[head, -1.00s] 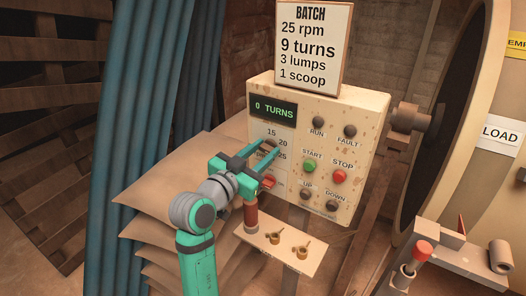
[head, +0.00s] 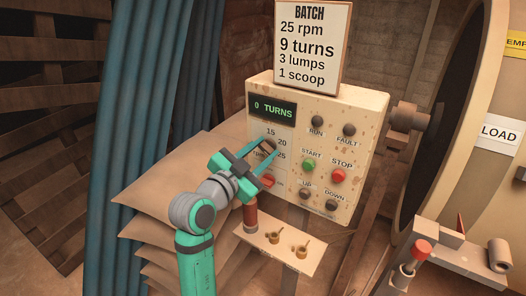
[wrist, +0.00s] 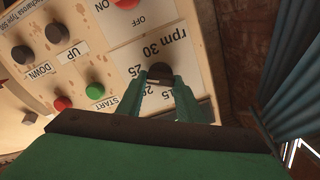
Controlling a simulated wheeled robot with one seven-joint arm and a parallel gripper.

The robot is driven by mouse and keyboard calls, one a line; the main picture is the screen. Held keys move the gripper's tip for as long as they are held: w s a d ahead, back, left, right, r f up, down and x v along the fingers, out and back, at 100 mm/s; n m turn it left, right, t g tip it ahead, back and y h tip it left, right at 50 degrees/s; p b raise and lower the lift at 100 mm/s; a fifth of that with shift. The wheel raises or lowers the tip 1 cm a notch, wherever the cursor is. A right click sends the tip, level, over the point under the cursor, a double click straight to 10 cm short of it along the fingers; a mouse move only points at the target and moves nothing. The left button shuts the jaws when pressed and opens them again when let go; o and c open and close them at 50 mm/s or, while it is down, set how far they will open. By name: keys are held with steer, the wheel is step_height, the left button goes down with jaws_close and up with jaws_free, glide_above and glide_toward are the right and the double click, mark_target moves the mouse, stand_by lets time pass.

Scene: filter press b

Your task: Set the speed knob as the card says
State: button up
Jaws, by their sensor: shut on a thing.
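The speed knob (head: 267,147) is a dark round knob on the left of the beige control panel (head: 365,112), among the numbers 15, 20 and 25. In the wrist view the knob (wrist: 160,71) sits between my green fingertips, and the dial label reads "rpm 30" upside down. My gripper (head: 264,151) is shut on the knob; the fingers cover part of the dial, and I cannot tell where the knob points. The batch card (head: 313,45) above the panel reads 25 rpm, 9 turns, 3 lumps, 1 scoop.
The display (head: 273,107) reads 0 TURNS. A green START button (head: 309,164), a red STOP button (head: 338,175) and a red switch (head: 268,181) are close to my gripper. A small shelf (head: 262,240) with scoops stands below. Stacked sacks (head: 150,190) lie at left.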

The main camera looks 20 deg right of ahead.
steer(key=o, duration=1.1)
steer(key=v, duration=1)
steer(key=shift+s+a, duration=0.25)
steer(key=shift+s, duration=0.1)
steer(key=shift+w+a, duration=0.1)
steer(key=shift+a, duration=0.05)
steer(key=shift+f, duration=0.1)
